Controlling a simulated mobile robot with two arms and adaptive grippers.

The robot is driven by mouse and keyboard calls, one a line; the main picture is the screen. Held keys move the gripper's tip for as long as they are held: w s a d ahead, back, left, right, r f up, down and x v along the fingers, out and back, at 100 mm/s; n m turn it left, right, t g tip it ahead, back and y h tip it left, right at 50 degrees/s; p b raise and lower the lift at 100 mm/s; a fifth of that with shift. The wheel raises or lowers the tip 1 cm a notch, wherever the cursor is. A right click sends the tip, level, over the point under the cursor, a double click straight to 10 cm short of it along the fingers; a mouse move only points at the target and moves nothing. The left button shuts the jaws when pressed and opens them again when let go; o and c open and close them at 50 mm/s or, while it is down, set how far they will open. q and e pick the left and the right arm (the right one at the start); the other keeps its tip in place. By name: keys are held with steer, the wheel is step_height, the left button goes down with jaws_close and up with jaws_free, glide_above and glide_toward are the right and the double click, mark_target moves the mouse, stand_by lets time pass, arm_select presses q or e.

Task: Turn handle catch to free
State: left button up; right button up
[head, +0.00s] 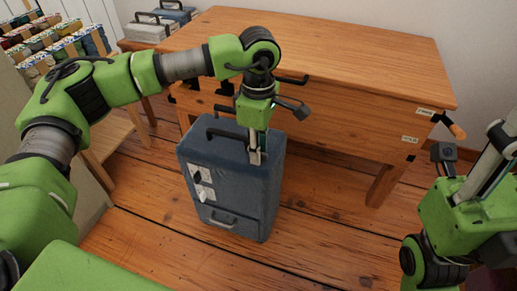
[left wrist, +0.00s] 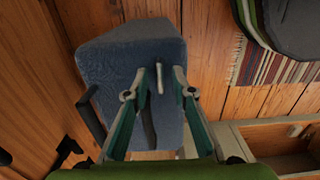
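A blue-grey case (head: 230,185) stands upright on the wooden floor, with a dark handle (head: 212,131) on its top. My left gripper (head: 256,158) points down over the right part of the case's top. In the left wrist view a small pale bar (left wrist: 160,77), which looks like the catch, stands on the case (left wrist: 115,60) between my left fingertips (left wrist: 160,75). The fingers are apart, with a visible gap on both sides of the bar. My right gripper (head: 495,155) is at the right edge, partly cut off.
A wooden table (head: 340,50) stands close behind the case. Two more cases, grey (head: 146,32) and blue (head: 172,13), are at the back left. Shelves with colourful items (head: 45,40) are at the left. A striped rug (left wrist: 275,60) shows in the wrist view. Floor right of the case is clear.

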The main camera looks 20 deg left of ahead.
arm_select(q)
jaws_close()
